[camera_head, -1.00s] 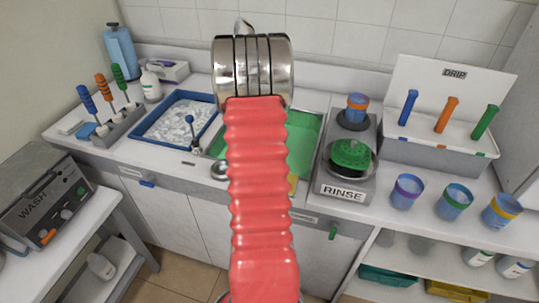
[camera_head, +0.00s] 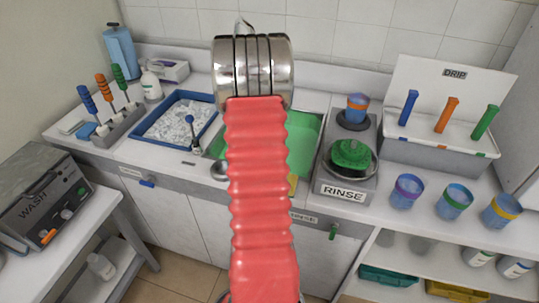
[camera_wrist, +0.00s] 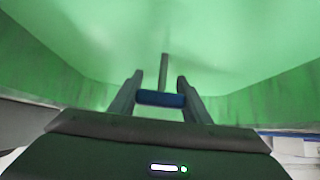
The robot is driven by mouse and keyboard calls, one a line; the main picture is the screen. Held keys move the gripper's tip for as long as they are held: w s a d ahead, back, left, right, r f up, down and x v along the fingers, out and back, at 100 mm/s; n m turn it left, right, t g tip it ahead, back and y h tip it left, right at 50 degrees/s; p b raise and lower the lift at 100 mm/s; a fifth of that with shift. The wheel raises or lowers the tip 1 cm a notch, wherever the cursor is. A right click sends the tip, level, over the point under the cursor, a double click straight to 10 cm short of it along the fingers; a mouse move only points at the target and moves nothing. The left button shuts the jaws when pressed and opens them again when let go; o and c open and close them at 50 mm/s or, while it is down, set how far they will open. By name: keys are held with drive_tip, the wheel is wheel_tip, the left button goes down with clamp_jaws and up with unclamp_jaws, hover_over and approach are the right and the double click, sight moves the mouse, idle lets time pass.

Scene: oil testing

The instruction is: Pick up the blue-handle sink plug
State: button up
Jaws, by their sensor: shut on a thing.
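The blue-handle sink plug shows in the wrist view as a short blue bar (camera_wrist: 161,99) between my fingers. My gripper (camera_wrist: 160,85) is shut on this blue handle, with one dark finger at each end. A thin grey post (camera_wrist: 163,68) stands beyond the handle; I cannot tell if it belongs to the plug. The rest of the plug is hidden. The green sink basin (camera_head: 306,146) fills the wrist view around the fingers. In the head view my red-sleeved arm hides the gripper, the plug and the middle of the basin.
A blue-rimmed tray of white suds (camera_head: 176,121) lies left of the basin. The RINSE unit (camera_head: 343,190) with a green brush is close on its right. Several cups (camera_head: 454,201) and the DRIP box (camera_head: 436,158) stand farther right. The WASH machine (camera_head: 45,205) is at left.

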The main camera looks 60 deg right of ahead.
drive_tip(key=shift+r, duration=0.15)
wheel_tip(320, 180, up, 10)
idle(1.0)
idle(1.0)
wheel_tip(320, 180, up, 14)
drive_tip(key=w+a+f+n+t+y, duration=0.1)
drive_tip(key=w+a+f+n+t, duration=0.15)
drive_tip(key=w+a, duration=0.85)
drive_tip(key=w+a+f+n+t+y, duration=0.1)
drive_tip(key=w+a+f+n+t, duration=0.15)
drive_tip(key=w+a, duration=0.8)
drive_tip(key=w+a+f+n+t+y, duration=0.15)
drive_tip(key=w+a, duration=0.25)
drive_tip(key=a, duration=0.5)
drive_tip(key=w+a+f+n, duration=0.2)
drive_tip(key=w+a+n, duration=0.15)
drive_tip(key=a, duration=0.65)
drive_tip(key=s+a+f+n+y, duration=0.1)
drive_tip(key=a+f, duration=0.1)
drive_tip(key=a, duration=0.8)
drive_tip(key=s+a+f+n+t+y, duration=0.1)
drive_tip(key=a+f+y, duration=0.1)
drive_tip(key=a, duration=0.8)
drive_tip(key=shift+s+a+f+n, duration=0.15)
drive_tip(key=shift+a+f+n, duration=0.1)
drive_tip(key=shift+n, duration=0.15)
